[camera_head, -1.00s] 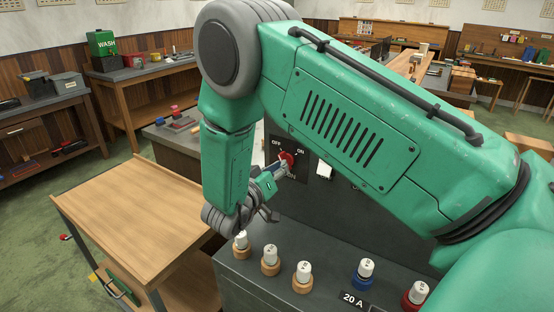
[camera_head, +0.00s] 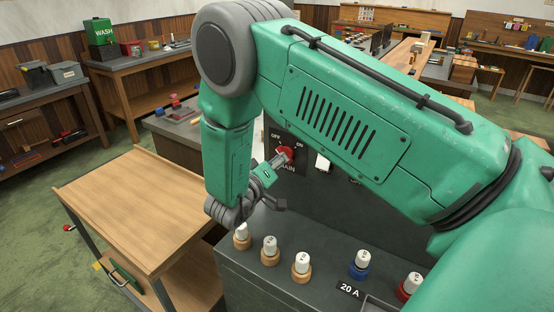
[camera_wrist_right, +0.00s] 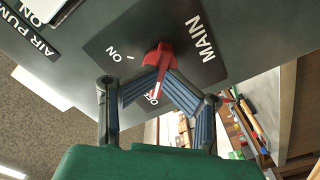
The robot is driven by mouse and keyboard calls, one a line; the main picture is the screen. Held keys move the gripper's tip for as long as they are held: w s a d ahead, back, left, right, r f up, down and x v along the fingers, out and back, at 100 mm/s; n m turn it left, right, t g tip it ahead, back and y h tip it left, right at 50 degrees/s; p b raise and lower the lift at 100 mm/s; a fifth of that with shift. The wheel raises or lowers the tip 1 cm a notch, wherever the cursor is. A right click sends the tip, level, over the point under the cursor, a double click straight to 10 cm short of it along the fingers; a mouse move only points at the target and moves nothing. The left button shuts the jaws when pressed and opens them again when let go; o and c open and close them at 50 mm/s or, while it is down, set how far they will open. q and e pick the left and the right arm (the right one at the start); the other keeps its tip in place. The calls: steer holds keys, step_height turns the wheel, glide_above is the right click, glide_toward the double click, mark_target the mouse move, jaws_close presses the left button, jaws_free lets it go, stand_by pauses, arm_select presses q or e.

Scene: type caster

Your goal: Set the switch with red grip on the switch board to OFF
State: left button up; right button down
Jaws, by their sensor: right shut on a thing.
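The red grip (camera_head: 285,154) of the switch marked MAIN sits on the dark upright switch board (camera_head: 318,205), below the OFF and ON labels. It also shows in the right wrist view (camera_wrist_right: 160,55), where its white mark points to the OFF label (camera_wrist_right: 153,97) rather than the ON label. My right gripper (camera_head: 277,161) reaches the grip from the front left. In the right wrist view its two fingertips (camera_wrist_right: 158,72) are shut on the red grip, one from each side. My right arm hides much of the board in the head view. My left gripper is not in view.
A white switch (camera_head: 322,163) is right of the red grip. Several round fuses, such as a tan one (camera_head: 301,273) and a blue one (camera_head: 360,270), stand on the ledge below. A wooden cart (camera_head: 130,205) is at the left.

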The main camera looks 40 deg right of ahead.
steer(key=shift+w+d+r, duration=0.2)
steer(key=shift+d+r, duration=0.05)
steer(key=shift+r, duration=0.05)
steer(key=c, duration=1.6)
jaws_free()
steer(key=shift+w+d+f, duration=0.1)
steer(key=shift+d+f, duration=0.05)
steer(key=shift+f, duration=0.1)
steer(key=shift+d+f, duration=0.15)
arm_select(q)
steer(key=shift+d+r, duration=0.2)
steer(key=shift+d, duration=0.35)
arm_select(e)
steer(key=v, duration=1.1)
steer(key=shift+a+f, duration=0.1)
steer(key=shift+a, duration=0.1)
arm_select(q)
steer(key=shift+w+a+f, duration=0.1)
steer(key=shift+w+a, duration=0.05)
arm_select(e)
steer(key=shift+a, duration=0.2)
